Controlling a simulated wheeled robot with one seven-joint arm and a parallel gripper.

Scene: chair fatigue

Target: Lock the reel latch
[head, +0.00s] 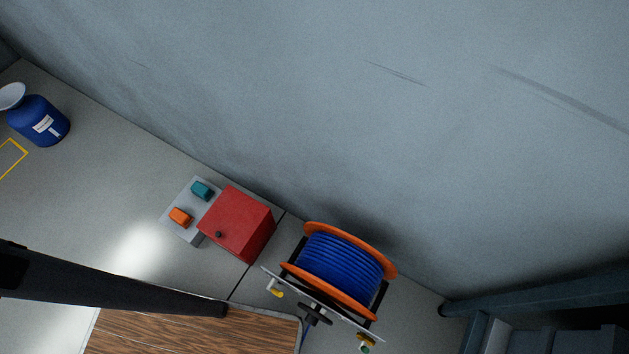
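A cable reel (341,268) with orange flanges and blue cable wound on it stands at the lower middle right, against the wall side. It sits in a dark frame with a light metal plate (325,306) along its near side. On the plate are a small yellow-tipped part (276,291) at the left end, a black handle (315,314) in the middle, and a small brass and green part (364,344) at the right end. I cannot tell which of these is the latch, nor its state. My gripper is not in view.
A red box (238,224) stands left of the reel beside a grey panel with teal (202,190) and orange (180,216) blocks. A blue container (40,120) is far left. A black bar (120,290) crosses above a wood-grain panel (180,334). Dark structures (545,300) fill the lower right.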

